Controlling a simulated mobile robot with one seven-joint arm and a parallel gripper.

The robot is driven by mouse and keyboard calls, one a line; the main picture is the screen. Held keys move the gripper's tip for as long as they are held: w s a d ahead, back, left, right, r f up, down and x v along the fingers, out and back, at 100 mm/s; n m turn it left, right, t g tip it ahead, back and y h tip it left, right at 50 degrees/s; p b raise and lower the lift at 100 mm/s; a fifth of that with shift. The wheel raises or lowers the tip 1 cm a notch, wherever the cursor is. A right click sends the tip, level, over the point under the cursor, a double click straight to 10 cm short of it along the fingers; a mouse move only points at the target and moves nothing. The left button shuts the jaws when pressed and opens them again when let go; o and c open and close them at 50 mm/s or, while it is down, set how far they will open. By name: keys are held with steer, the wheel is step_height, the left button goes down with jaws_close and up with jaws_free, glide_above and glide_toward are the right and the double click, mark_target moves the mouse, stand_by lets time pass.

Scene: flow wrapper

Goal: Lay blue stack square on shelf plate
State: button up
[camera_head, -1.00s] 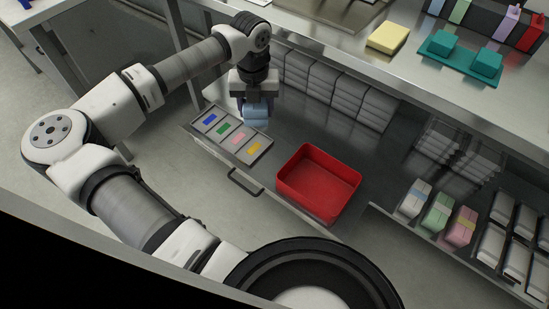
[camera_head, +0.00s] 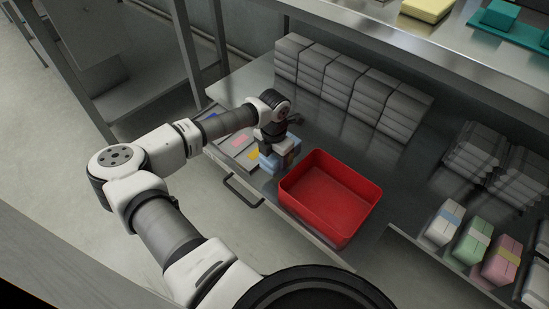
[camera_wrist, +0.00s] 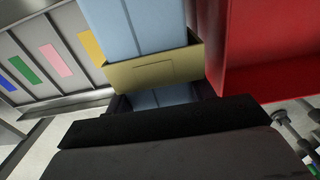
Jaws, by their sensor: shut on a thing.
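The light blue stack (camera_head: 268,162) is in my gripper (camera_head: 277,148), just left of the red bin. In the wrist view the blue stack (camera_wrist: 135,22) has a tan band around it, close to the jaws of my gripper (camera_wrist: 160,98). My gripper is shut on it. A grey plate (camera_head: 222,150) with coloured labels lies left of the stack; the labels also show on the plate in the wrist view (camera_wrist: 58,88). The stack and arm hide part of the plate in the head view. I cannot tell whether the stack touches the surface below.
The red bin (camera_head: 330,196) stands close to the right of the stack. Rows of grey stacks (camera_head: 350,85) line the back. White, green and pink banded stacks (camera_head: 473,241) stand at the right.

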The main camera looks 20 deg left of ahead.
steer(key=shift+f+b, duration=1.95)
steer(key=shift+f, duration=1.1)
steer(key=shift+f, duration=0.2)
steer(key=o, duration=1.7)
steer(key=shift+c, duration=0.2)
steer(key=shift+r, duration=0.15)
step_height(320, 180, up, 14)
steer(key=p, duration=0.4)
steer(key=shift+f, duration=0.2)
